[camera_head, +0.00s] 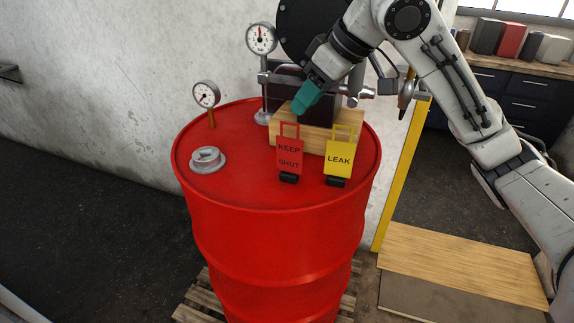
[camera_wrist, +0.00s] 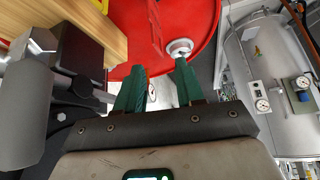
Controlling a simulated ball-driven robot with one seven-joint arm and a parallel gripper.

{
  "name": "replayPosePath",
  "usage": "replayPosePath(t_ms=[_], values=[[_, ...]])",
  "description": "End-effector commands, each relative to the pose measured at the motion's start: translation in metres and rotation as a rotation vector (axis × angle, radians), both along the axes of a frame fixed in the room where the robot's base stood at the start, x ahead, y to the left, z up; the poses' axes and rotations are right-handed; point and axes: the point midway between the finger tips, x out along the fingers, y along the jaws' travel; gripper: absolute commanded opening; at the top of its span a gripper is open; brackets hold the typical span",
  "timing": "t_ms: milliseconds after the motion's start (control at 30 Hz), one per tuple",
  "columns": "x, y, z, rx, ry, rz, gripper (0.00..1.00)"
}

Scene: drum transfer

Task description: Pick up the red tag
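The red tag (camera_head: 289,158), marked KEEP SHUT, stands upright in a small black foot on top of the red drum (camera_head: 235,180). It has an open loop handle at its top. My gripper (camera_head: 300,108), with green fingers, is above and behind the tag, over the wooden block, and apart from the tag. In the wrist view my gripper (camera_wrist: 159,67) has its two fingers spread with nothing between them. A thin red shape near the top there may be the tag, but it blends with the drum top.
A yellow LEAK tag (camera_head: 339,159) stands just right of the red one. Behind them is a wooden block (camera_head: 317,138). A gauge on a stand (camera_head: 262,40), a small gauge (camera_head: 206,95) and a grey cap (camera_head: 207,160) are to the left. The drum top's front is clear.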

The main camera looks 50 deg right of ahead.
Motion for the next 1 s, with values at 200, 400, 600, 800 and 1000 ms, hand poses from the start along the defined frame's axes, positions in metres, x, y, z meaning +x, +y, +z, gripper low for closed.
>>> replayPosePath(t_ms=[200, 400, 600, 800, 1000], values=[[0.007, 0.001, -0.013, 0.001, 0.001, 0.000, 0.37], [0.020, 0.002, -0.038, 0.000, 0.002, 0.000, 0.37], [0.030, 0.003, -0.052, -0.001, 0.000, -0.001, 0.37], [0.030, 0.003, -0.052, -0.001, -0.001, -0.001, 0.37], [0.030, 0.003, -0.052, -0.001, -0.001, -0.001, 0.20]])
